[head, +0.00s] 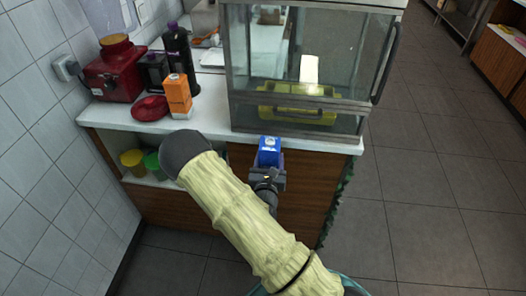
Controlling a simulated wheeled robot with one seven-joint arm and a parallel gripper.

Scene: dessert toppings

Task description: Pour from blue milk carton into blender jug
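The blue milk carton (269,147) is at the end of my arm, in front of the counter's front edge and below the glass case. My gripper (268,175) is around the lower part of the carton and appears shut on it. The carton looks roughly upright, tilted away from me; its spout is hard to make out. I cannot pick out a blender jug for certain. A red appliance (114,76) with a tan top stands at the counter's back left and may be part of a blender.
An orange carton (177,94), a dark bottle (178,48) and a red dish (150,108) stand on the white counter (118,117), left of the glass case (296,48). Yellow (132,158) and green (152,161) tubs sit on the shelf below. Floor is clear at right.

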